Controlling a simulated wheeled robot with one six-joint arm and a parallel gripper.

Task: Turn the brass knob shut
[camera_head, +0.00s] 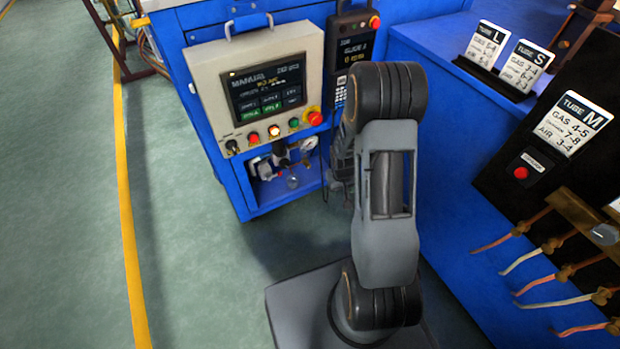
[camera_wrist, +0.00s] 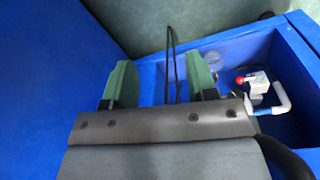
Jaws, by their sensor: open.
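Several small brass-coloured fittings (camera_head: 553,246) sit on copper-coloured tubes at the lower right in the head view. I cannot tell which, if any, is the brass knob, and none shows clearly in the wrist view. My gripper (camera_wrist: 160,72) has two green fingers held apart with nothing between them. It is over the blue cabinet's edge, left of the open recess. In the recess, a white valve with a red-tipped lever (camera_wrist: 240,80) is right of the fingers and apart from them. My gripper is hidden behind my arm in the head view.
The control panel (camera_head: 270,92) with coloured buttons stands above the recess (camera_head: 262,201). A handheld pendant (camera_head: 352,52) hangs to its right. A thin dark cable (camera_wrist: 171,60) hangs beyond the fingers. Tube label cards (camera_head: 575,122) stand on the right. Green floor is open at left.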

